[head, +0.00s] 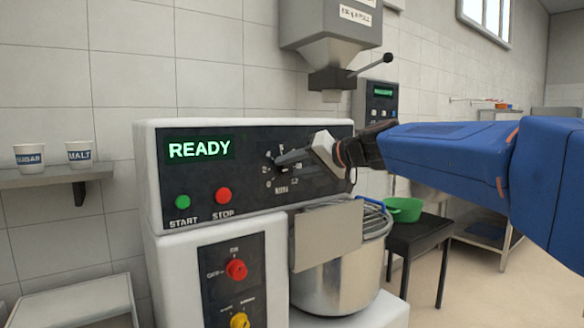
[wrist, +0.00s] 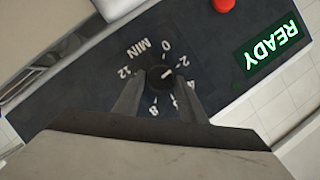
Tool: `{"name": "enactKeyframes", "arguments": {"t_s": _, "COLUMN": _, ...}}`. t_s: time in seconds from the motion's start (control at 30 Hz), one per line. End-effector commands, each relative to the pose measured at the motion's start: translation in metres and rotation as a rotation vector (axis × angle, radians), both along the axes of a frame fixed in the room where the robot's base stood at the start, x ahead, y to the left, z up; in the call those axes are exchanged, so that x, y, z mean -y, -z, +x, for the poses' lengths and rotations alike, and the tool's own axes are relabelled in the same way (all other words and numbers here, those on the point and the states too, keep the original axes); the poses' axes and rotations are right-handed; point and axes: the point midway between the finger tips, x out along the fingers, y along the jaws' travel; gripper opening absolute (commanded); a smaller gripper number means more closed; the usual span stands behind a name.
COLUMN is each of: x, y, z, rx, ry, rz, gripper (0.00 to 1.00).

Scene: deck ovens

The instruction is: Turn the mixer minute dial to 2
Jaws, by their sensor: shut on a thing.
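The mixer minute dial is a small dark knob (wrist: 162,81) on the black control panel, ringed by white numbers and the word MIN. In the wrist view my gripper (wrist: 158,92) is shut on the knob, one finger on each side. A short white mark on the knob points roughly toward the 2; its exact alignment is hard to tell. In the head view my gripper (head: 281,163) reaches in from the right and covers most of the knob. The mixer's panel (head: 205,185) shows READY in green.
Below the READY display are the green START button (head: 182,202) and red STOP button (head: 223,195). A red knob (head: 236,269) and a yellow knob (head: 239,320) sit lower. The steel bowl (head: 335,285) is under the panel, and a hopper (head: 330,45) hangs above.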

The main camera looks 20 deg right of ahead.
Motion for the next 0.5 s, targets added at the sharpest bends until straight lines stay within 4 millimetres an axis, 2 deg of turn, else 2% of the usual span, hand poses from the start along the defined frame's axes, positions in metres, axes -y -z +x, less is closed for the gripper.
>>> {"name": "enactKeyframes", "arguments": {"t_s": 0.5, "x": 0.0001, "y": 0.0014, "z": 0.0003, "rx": -0.017, "ry": -0.001, "rz": 0.046, "gripper": 0.15}}
